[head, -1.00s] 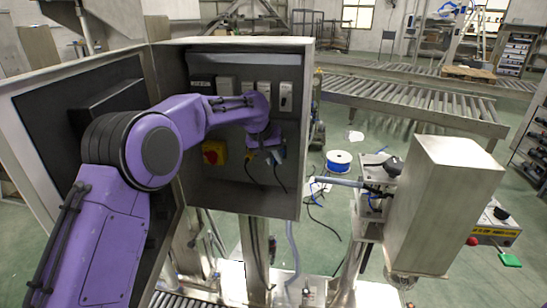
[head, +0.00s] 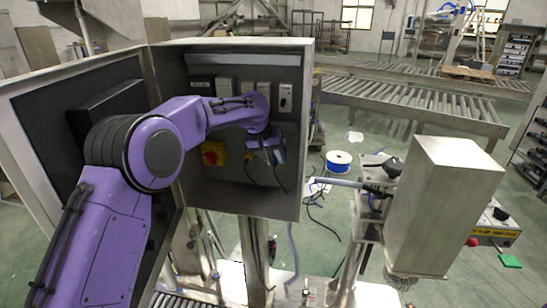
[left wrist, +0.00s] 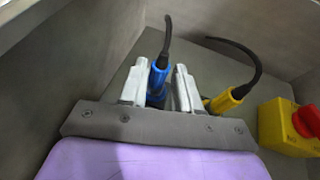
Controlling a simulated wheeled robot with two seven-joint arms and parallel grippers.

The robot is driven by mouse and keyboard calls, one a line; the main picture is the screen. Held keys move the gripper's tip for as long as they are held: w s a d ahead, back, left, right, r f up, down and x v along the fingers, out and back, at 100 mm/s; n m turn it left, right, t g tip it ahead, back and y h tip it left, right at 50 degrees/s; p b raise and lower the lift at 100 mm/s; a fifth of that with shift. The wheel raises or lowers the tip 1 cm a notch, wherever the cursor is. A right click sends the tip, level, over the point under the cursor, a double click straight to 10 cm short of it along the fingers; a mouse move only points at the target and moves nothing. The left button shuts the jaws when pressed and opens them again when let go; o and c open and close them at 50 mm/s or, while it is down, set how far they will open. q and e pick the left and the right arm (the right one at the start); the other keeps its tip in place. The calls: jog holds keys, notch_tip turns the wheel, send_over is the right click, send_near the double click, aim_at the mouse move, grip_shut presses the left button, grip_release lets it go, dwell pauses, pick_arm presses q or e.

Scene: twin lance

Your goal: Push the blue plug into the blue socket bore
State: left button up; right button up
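The blue plug (left wrist: 157,80) stands between the two fingers of my left gripper (left wrist: 160,85) in the left wrist view, with a black cable leaving its upper end. The left finger lies close against it; I cannot tell whether both fingers touch it. Its front end and the blue socket bore are hidden behind the gripper. In the head view my left gripper (head: 267,151) is inside the open cabinet, low at the back panel. My right gripper is not in view.
A yellow box with a red button (left wrist: 285,127) stands farther right. The cabinet (head: 247,202) walls close in around the gripper. A metal fixture (head: 440,205) stands outside on the right.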

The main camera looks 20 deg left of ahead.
pick_arm(q)
jog(key=o, duration=0.6)
jog(key=shift+c, duration=0.2)
